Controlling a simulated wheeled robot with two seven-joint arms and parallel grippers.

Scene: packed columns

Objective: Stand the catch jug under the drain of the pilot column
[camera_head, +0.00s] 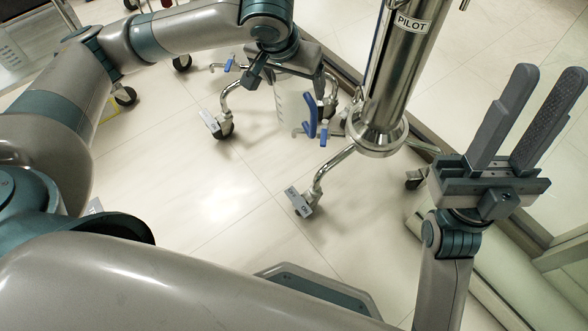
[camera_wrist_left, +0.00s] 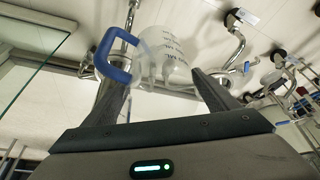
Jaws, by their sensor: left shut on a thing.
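The catch jug is a translucent beaker-like jug (camera_head: 287,104) with a blue handle (camera_head: 309,116). My left gripper (camera_head: 298,78) is shut on it, partly hiding its top. The left wrist view shows the jug (camera_wrist_left: 172,58) between the fingers, printed marks on its side, its handle to the left. The pilot column (camera_head: 396,70) is a steel tube labelled PILOT, right of the jug. A pipe end with a blue lever (camera_head: 323,133) shows close beside the jug; I cannot tell whether the jug is beneath it. My right gripper (camera_head: 550,82) is open and empty.
Wheeled steel legs with casters (camera_head: 300,201) spread below the column. Another blue lever (camera_head: 228,64) and caster (camera_head: 222,127) are left of the jug. A glass panel (camera_head: 560,130) stands at the right. The pale floor (camera_head: 190,195) in front is clear.

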